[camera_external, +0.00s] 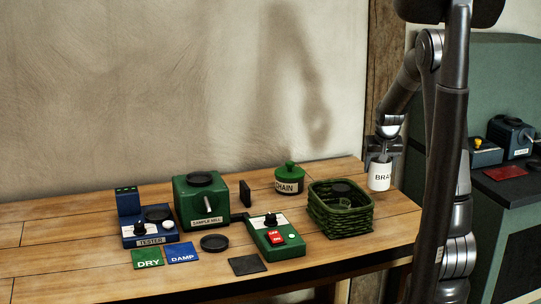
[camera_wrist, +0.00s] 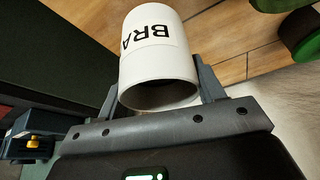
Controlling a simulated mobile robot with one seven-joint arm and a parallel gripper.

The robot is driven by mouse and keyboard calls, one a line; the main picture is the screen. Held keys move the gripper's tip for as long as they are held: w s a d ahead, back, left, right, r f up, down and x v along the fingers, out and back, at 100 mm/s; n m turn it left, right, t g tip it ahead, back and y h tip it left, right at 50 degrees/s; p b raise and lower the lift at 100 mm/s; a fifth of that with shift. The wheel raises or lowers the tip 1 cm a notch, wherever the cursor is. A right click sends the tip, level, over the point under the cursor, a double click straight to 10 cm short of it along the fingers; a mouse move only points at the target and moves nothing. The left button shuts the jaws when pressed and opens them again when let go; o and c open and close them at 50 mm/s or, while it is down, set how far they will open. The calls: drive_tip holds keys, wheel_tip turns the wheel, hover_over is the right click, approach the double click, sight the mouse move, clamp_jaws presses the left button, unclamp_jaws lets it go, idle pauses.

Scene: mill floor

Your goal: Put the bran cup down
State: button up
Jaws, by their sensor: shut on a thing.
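The bran cup (camera_external: 380,176) is a white cylinder with black lettering, of which "BRA" shows. My gripper (camera_external: 382,157) is shut on it at the right end of the wooden table (camera_external: 290,266). The cup is near the table's right edge; I cannot tell whether its bottom touches the wood. In the wrist view the cup (camera_wrist: 158,58) sits between my two fingers (camera_wrist: 156,88), with its open, dark mouth toward the camera. What is inside the cup cannot be made out.
A green woven basket (camera_external: 340,218) stands just left of the cup. A green sample mill (camera_external: 200,203), a blue tester (camera_external: 150,232) and a green switch box (camera_external: 275,236) stand farther left. Bare wood lies right of the basket.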

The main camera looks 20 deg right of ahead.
sight(377, 179)
drive_tip(key=shift+w+a+f, duration=0.4)
drive_tip(key=shift+a+f, duration=0.05)
drive_tip(key=shift+f, duration=1.95)
drive_tip(key=shift+f, duration=0.1)
drive_tip(key=o, duration=1.1)
